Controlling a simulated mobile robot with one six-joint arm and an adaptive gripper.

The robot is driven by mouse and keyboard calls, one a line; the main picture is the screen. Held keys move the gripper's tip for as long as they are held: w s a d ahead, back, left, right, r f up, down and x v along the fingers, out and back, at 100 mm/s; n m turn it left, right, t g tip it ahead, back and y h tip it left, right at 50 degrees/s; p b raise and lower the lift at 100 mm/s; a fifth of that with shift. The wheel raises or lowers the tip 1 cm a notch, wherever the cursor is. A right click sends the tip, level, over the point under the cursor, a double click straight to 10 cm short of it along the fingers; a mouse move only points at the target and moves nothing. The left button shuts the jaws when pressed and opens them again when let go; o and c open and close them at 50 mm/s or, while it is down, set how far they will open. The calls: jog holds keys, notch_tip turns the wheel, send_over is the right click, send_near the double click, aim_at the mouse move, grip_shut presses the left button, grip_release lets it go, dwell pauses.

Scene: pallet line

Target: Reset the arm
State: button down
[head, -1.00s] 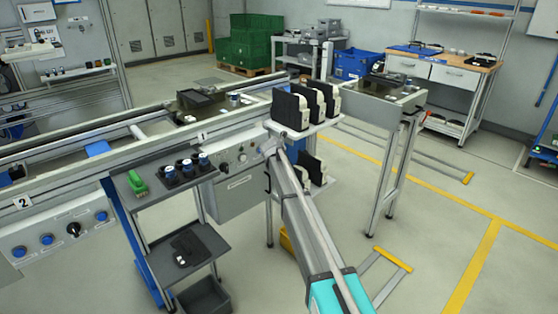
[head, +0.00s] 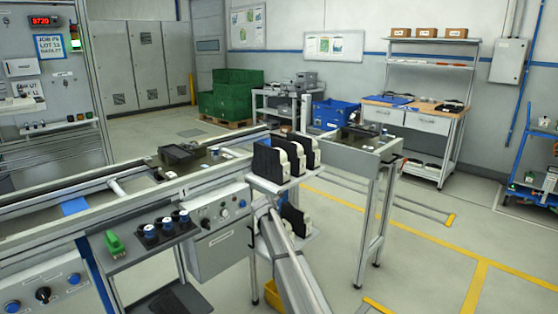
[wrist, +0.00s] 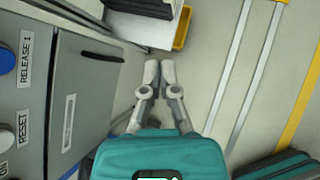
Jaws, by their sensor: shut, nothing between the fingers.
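My gripper (wrist: 160,70) shows in the wrist view with its teal body at the bottom and two grey fingers. The fingertips are together with nothing between them. It hangs over the grey floor, to the right of a grey control box (wrist: 90,85) labelled RELEASE 1 and RESET, apart from it. In the head view a pale grey link of my arm runs from the bottom edge up to the small rack. I cannot make out the fingers there.
The rack (head: 280,182) holds several black and white parts close to my arm. A conveyor (head: 130,203) crosses the left. A yellow bin (wrist: 182,28) stands on the floor beyond my fingers. A side shelf (head: 135,258) carries a green part and blue-topped pieces. Open floor (head: 420,270) lies right.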

jog(key=s+d+f+m+g+y, duration=0.1)
jog(key=s+d+f+m+g, duration=0.15)
jog(key=s+d+m, duration=0.95)
jog(key=s+d+f+m+g+y, duration=0.1)
jog(key=s+m+g, duration=0.2)
jog(key=s+m, duration=1.05)
jog(key=s+d+f+m+g, duration=0.15)
jog(key=s+d+m, duration=0.4)
jog(key=s, duration=1.45)
notch_tip(320, 180, up, 21)
jog(key=d+n+p, duration=0.1)
jog(key=p, duration=1.9)
jog(key=shift+s+d+f+g, duration=0.2)
jog(key=shift+s+g, duration=0.1)
jog(key=shift+g, duration=0.1)
jog(key=c, duration=1.4)
grip_release()
jog(key=shift+a, duration=0.1)
